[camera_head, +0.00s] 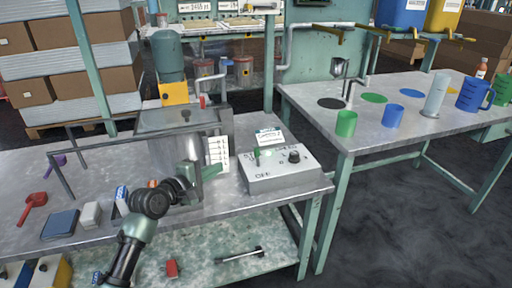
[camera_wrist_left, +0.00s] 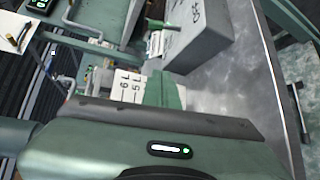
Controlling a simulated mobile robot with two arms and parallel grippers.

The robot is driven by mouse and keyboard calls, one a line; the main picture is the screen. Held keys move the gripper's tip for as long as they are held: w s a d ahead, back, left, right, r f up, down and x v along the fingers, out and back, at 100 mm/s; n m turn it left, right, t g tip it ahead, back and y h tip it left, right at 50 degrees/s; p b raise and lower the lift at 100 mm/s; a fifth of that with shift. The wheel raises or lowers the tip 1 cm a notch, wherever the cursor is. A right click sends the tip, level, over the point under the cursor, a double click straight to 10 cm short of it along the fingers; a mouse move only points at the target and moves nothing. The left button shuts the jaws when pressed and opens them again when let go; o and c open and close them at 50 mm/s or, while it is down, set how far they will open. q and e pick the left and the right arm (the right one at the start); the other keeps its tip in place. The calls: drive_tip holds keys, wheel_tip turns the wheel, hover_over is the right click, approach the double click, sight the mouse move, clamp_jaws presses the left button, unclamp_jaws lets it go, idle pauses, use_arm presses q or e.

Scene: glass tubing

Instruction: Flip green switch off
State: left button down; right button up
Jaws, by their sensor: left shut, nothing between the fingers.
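The green switch (camera_head: 257,154) stands up from the left part of the top of a grey control box (camera_head: 280,178) on the near workbench. The word OFF is marked on the box near its front edge. My left gripper (camera_head: 212,171) is shut and empty, a short way left of the box and apart from the switch. In the left wrist view the closed green fingers (camera_wrist_left: 165,92) point towards the grey box (camera_wrist_left: 205,38), which shows its lettering. My right gripper is not in view.
A black knob (camera_head: 294,157) sits on the box, right of the switch, and a small sign (camera_head: 269,137) stands behind it. A metal tank (camera_head: 170,140) stands behind my left arm. A red scoop (camera_head: 34,205) lies at far left. The second table (camera_head: 400,130) holds cups and jugs.

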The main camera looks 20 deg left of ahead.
sight(257, 156)
use_arm(q)
drive_tip(key=shift+w+a+r+n, duration=0.3)
drive_tip(key=shift+w+r, duration=0.05)
drive_tip(key=shift+r, duration=0.2)
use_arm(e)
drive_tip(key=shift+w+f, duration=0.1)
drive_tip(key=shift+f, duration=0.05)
